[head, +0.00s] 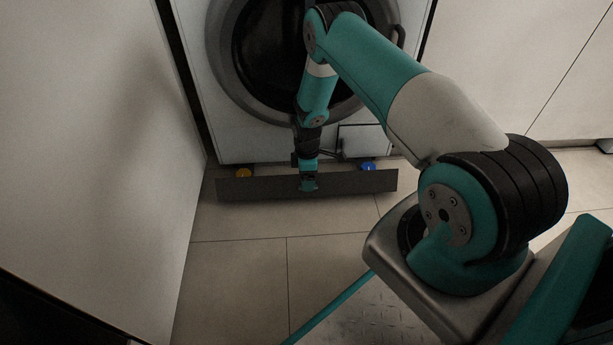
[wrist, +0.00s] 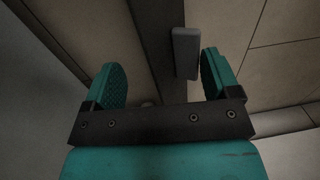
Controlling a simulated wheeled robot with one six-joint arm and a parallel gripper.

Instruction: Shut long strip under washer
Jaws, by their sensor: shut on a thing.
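The long strip (head: 350,183) is a dark grey panel standing out in front of the washer's (head: 222,140) bottom edge, with a gap behind it. It also shows in the wrist view (wrist: 155,30) as a dark band running between my fingers. A small grey block (wrist: 185,52), seemingly a grip on the strip, lies near the right finger. My gripper (head: 308,184) reaches down to the middle of the strip and is shut on it. In the wrist view, my gripper's (wrist: 160,75) fingers stand on either side of the strip. The exact contact is hard to see.
An orange cap (head: 243,173) and a blue cap (head: 368,166) show behind the strip under the washer. A pale cabinet panel (head: 90,130) stands close on the left, white cupboards (head: 510,70) on the right. Tiled floor (head: 235,265) in front is clear.

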